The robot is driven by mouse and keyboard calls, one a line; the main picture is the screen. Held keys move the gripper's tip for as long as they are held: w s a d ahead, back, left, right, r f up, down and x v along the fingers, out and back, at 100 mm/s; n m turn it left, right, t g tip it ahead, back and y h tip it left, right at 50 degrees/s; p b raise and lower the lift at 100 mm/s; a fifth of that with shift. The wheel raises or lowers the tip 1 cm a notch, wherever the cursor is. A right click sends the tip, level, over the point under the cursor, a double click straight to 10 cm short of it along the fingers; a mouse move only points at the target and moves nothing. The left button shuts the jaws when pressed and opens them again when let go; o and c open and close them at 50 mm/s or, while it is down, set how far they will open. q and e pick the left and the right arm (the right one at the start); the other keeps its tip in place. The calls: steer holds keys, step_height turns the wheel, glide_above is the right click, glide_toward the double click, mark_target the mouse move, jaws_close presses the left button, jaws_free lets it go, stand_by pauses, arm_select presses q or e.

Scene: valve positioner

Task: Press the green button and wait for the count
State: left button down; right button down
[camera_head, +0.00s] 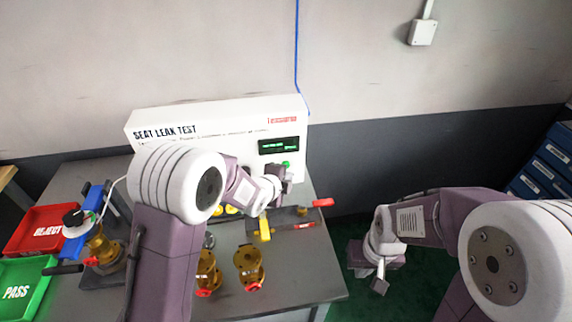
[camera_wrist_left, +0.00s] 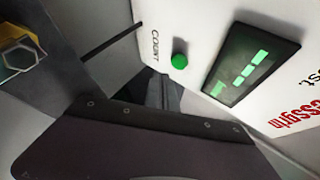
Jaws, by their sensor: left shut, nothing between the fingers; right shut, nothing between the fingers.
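The white seat leak test box (camera_head: 215,113) stands at the back of the grey table. Its front carries a green button (camera_head: 287,164), below a dark display (camera_head: 278,145) with green lit text. In the left wrist view the round green button (camera_wrist_left: 179,61) sits beside the word COUNT, and the display (camera_wrist_left: 252,63) shows green blocks too blurred to read. My left gripper (camera_head: 284,180) is shut and empty, close in front of the panel just below the button. Its fingers (camera_wrist_left: 163,88) appear short of the button; contact is not visible. My right gripper (camera_head: 380,285) is shut and empty, off the table's right side.
Brass valves (camera_head: 249,264) stand on the table front. Another valve (camera_head: 103,247) sits in a fixture at left, near a red REJECT tray (camera_head: 40,213) and a green PASS tray (camera_head: 25,264). A fixture with red and yellow handles (camera_head: 264,229) lies below my left gripper. Blue bins (camera_head: 548,160) stand far right.

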arm_select(q)
steer(key=shift+w+a, duration=0.1)
steer(key=shift+w, duration=0.5)
steer(key=shift+w, duration=0.1)
stand_by(1.6)
steer(key=shift+w+a, duration=0.1)
steer(key=shift+w, duration=0.2)
steer(key=shift+w, duration=0.4)
stand_by(0.6)
steer(key=shift+s, duration=0.1)
steer(key=shift+s+b, duration=0.55)
steer(key=shift+s, duration=0.15)
